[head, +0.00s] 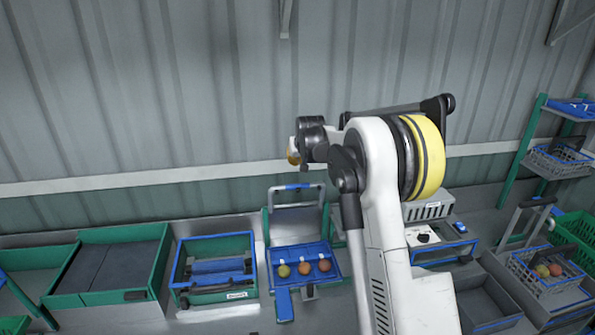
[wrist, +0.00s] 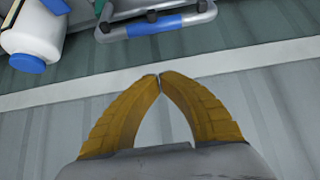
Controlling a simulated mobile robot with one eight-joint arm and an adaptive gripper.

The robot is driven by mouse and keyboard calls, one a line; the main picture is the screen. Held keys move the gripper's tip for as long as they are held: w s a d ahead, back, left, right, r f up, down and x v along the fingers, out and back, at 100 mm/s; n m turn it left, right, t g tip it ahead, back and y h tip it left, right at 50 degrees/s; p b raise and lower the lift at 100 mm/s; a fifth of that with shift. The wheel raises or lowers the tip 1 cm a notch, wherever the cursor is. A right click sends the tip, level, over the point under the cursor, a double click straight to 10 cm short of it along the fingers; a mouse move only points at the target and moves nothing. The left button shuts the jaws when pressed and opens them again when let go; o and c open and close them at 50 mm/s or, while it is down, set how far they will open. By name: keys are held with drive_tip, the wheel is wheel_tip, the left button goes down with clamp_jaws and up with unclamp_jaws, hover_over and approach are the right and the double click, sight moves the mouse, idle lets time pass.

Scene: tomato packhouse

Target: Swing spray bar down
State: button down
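A grey hoop-shaped bar with a blue grip (head: 298,187), which looks like the spray bar, stands raised at the back of a blue tray (head: 284,254) holding three tomatoes. The bar also shows at the top of the wrist view (wrist: 155,24). My gripper's yellow fingers (wrist: 160,76) meet at the tips with nothing between them. In the head view my gripper (head: 293,153) is small, partly hidden by my arm, and appears above the bar. The fingers are apart from the bar in the wrist view.
A green-edged bin (head: 212,295) with blue parts stands left of the tray. A grey machine (head: 428,236) stands to the right, partly behind my arm. A white cylinder with a blue cap (wrist: 27,63) shows in the wrist view. The corrugated wall (head: 110,100) rises behind.

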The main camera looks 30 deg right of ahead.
drive_tip(key=x, duration=1)
drive_tip(key=s, duration=0.2)
drive_tip(key=s+a+f, duration=0.1)
drive_tip(key=shift+s+a+p, duration=0.1)
drive_tip(key=shift+s+p, duration=0.25)
drive_tip(key=shift+s, duration=0.05)
drive_tip(key=shift+s, duration=0.1)
drive_tip(key=shift+s+a+t+b, duration=0.15)
drive_tip(key=shift+s+t+b, duration=0.3)
drive_tip(key=shift+b, duration=0.3)
drive_tip(key=shift+s, duration=0.1)
